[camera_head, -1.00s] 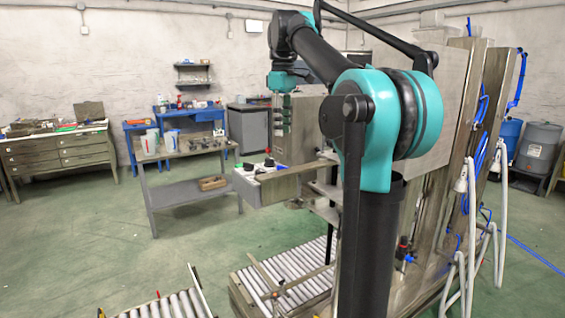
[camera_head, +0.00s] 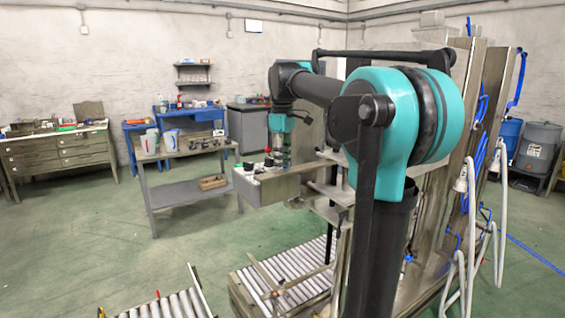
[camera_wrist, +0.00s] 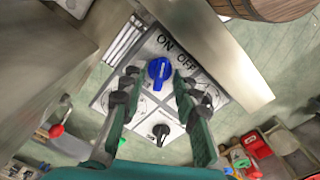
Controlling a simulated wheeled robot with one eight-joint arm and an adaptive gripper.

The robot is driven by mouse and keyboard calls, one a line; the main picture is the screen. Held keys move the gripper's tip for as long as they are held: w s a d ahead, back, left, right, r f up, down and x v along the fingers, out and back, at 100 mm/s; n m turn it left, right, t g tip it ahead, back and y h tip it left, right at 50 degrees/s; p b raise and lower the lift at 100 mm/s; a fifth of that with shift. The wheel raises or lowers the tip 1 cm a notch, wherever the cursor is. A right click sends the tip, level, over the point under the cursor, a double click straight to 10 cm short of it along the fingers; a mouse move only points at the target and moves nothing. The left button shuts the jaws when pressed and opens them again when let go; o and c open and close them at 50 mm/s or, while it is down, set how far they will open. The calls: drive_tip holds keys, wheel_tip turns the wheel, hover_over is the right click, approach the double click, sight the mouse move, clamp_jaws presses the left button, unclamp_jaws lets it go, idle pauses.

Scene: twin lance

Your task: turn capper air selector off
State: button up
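In the wrist view a blue selector knob (camera_wrist: 159,70) sits on a pale panel (camera_wrist: 103,104) with "ON" and "OFF" lettering beyond it. I cannot clearly tell which word its pointer faces. A black knob (camera_wrist: 161,132) sits lower on the same panel. My gripper (camera_wrist: 156,79) is open, with one finger to each side of the blue knob and a gap to both; contact with the panel cannot be judged. In the head view the control box (camera_head: 276,187) stands left of my arm, and my gripper is small and partly hidden above its far end.
A wooden rounded object (camera_wrist: 262,8) is at the top right of the wrist view. A grey table (camera_head: 185,190) stands left of the box. Roller conveyors (camera_head: 290,272) lie below. Green floor (camera_head: 90,235) is clear at the left.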

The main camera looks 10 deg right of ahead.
drive_tip(key=shift+c, duration=0.6)
clamp_jaws()
drive_tip(key=shift+m, duration=0.5)
drive_tip(key=m, duration=0.5)
drive_tip(key=shift+m, duration=0.3)
drive_tip(key=m, duration=0.5)
drive_tip(key=shift+m, duration=0.3)
drive_tip(key=shift+o, duration=0.6)
unclamp_jaws()
